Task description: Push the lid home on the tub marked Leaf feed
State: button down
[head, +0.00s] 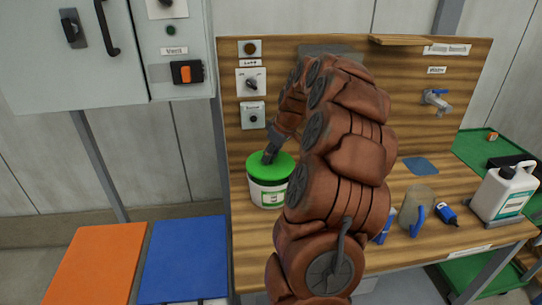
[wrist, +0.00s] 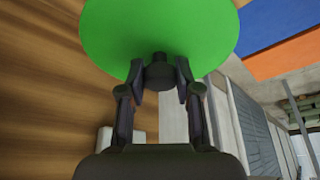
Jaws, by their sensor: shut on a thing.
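A white tub (head: 268,195) with a pale green-and-white label stands on the left part of the wooden bench; its label is too small to read. A round green lid (head: 284,167) is at the tub's top, and I cannot tell whether it is seated all round. My gripper (head: 268,157) is over the lid. In the wrist view the green lid (wrist: 160,25) fills the upper middle, and my gripper (wrist: 160,74) is shut on the dark knob (wrist: 160,72) at the lid. The tub's body is hidden behind the lid there.
On the bench's right are a beige jug (head: 415,208), a blue-and-black device (head: 446,213) and a white canister (head: 504,192). A back panel (head: 400,90) with switches and a tap (head: 436,98) rises behind. Orange (head: 95,265) and blue (head: 185,258) surfaces lie left. My arm hides the bench's middle.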

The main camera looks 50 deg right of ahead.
jog(key=shift+f+b, duration=0.75)
jog(key=shift+f, duration=0.05)
dwell(0.4)
jog(key=shift+b, duration=0.45)
dwell(0.7)
jog(key=shift+f+b, duration=0.6)
jog(key=shift+b, duration=0.45)
dwell(0.6)
dwell(0.3)
jog(key=c, duration=1)
grip_release()
jog(key=shift+o, duration=0.2)
jog(key=shift+r, duration=0.2)
jog(key=shift+r, duration=2.1)
jog(key=shift+o, duration=0.2)
